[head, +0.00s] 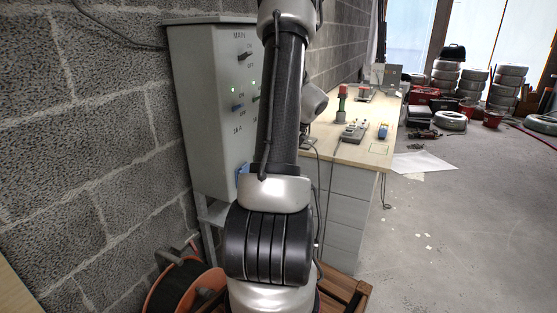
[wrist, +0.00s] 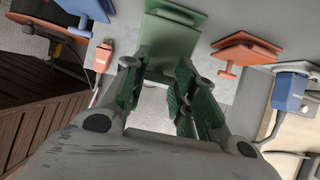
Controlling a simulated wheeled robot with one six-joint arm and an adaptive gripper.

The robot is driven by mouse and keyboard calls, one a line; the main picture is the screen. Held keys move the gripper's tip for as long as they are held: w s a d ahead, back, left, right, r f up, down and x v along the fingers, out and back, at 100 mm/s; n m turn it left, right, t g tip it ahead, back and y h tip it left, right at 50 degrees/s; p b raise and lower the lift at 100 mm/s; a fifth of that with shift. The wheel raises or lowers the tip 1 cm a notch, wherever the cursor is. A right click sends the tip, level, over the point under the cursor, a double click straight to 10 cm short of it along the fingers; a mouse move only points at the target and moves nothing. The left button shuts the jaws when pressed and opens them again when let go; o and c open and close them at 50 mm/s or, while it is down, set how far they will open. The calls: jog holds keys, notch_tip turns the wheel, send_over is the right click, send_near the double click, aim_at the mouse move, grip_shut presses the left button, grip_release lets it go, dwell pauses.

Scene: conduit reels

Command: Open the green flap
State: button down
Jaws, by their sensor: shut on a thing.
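The green flap (wrist: 178,22) is at the top middle of the wrist view, a flat plate with more green (wrist: 158,62) directly below it, between my fingers. My gripper (wrist: 163,68) points up at it, with a finger on either side, and is shut on the green flap's part there. The fingers hide some of its edges. I cannot tell how far the flap is swung. In the head view my arm covers the gripper and the flap.
Orange flaps show on the right (wrist: 246,50) and left of the wrist view, with a blue plug (wrist: 290,92) at right and an orange plug (wrist: 102,56) at left. The grey cabinet (head: 205,110) stands by the wall. A workbench (head: 350,155) is behind my arm; open floor lies right.

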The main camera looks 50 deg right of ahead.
jog(key=shift+w+r+g+h, duration=0.2)
jog(key=shift+r+g, duration=0.4)
jog(key=shift+g, duration=0.25)
jog(key=shift+w+r+g+h, duration=0.2)
jog(key=shift+r+g, duration=0.35)
jog(key=shift+g, duration=0.3)
jog(key=c, duration=1.1)
grip_release()
jog(key=shift+s+f, duration=0.1)
jog(key=shift+s, duration=0.05)
